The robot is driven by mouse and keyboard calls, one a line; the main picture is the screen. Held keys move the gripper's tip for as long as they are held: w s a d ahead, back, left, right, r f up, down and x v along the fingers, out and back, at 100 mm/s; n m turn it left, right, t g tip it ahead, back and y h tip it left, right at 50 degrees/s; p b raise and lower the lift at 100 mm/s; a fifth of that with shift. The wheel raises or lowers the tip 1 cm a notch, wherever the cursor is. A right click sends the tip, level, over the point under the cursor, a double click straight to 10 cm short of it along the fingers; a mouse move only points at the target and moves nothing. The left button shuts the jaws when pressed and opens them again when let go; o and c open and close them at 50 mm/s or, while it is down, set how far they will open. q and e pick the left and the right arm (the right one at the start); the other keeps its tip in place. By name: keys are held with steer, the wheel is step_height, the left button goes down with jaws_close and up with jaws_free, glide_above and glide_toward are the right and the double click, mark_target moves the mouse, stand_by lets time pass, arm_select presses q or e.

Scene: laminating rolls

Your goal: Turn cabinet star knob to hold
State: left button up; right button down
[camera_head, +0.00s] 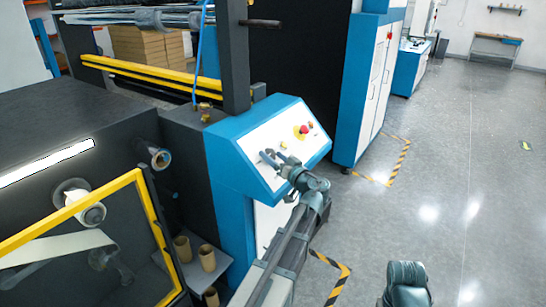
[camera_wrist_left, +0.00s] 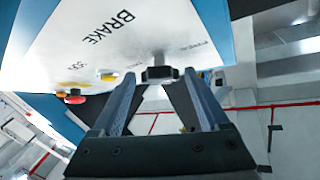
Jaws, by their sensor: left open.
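The cabinet (camera_head: 232,160) is blue with a sloped white control panel (camera_head: 255,140) that carries small knobs and buttons. My left gripper (camera_head: 271,156) reaches the lower part of this panel. It is open. In the left wrist view, a dark star knob (camera_wrist_left: 160,73) shows between the tips of the left gripper (camera_wrist_left: 160,77), with gaps on both sides. The word BRAKE is printed on the panel near the knob; other lettering is too small to read surely. In the head view the gripper hides most of the knob.
A red button (camera_head: 304,130) on a yellow base sits higher on the panel; it also shows in the left wrist view (camera_wrist_left: 75,98). A yellow-framed guard (camera_head: 150,215) and cardboard cores (camera_head: 207,257) stand left. The grey floor (camera_head: 450,170) at right is clear.

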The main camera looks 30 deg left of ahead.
arm_select(q)
steer(key=shift+w+a, duration=0.1)
steer(key=shift+a, duration=0.15)
jaws_close()
stand_by(0.3)
steer(key=shift+r, duration=0.1)
